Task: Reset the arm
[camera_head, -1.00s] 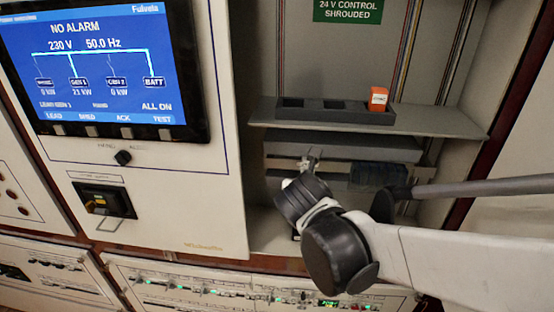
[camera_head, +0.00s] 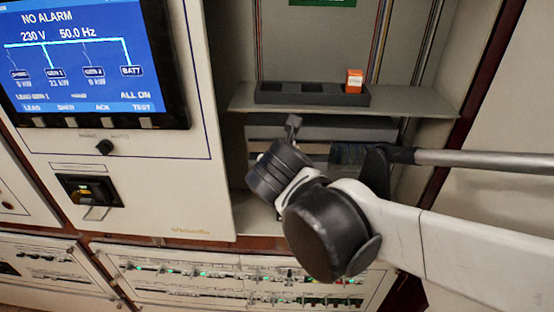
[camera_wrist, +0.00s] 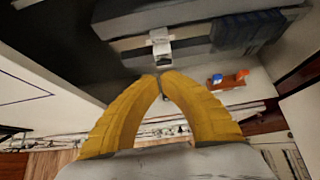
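My arm (camera_head: 440,240) reaches in from the right in the head view, with its black joints bent in front of the open cabinet bay. My gripper's fingers are hidden there behind the wrist. In the wrist view my gripper (camera_wrist: 162,77) shows two yellow fingers whose tips meet, with nothing visible held between them. A small pale fitting (camera_wrist: 160,44) on a grey bar lies just beyond the fingertips; I cannot tell whether they touch it.
A shelf (camera_head: 430,104) bears a dark tray (camera_head: 268,97) with an orange block (camera_head: 354,81) at its right end. A control panel with a screen (camera_head: 85,60) and a switch (camera_head: 88,190) stands left. Breaker rows (camera_head: 200,272) run below. A dark ribbed block (camera_wrist: 250,30) is beyond the gripper.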

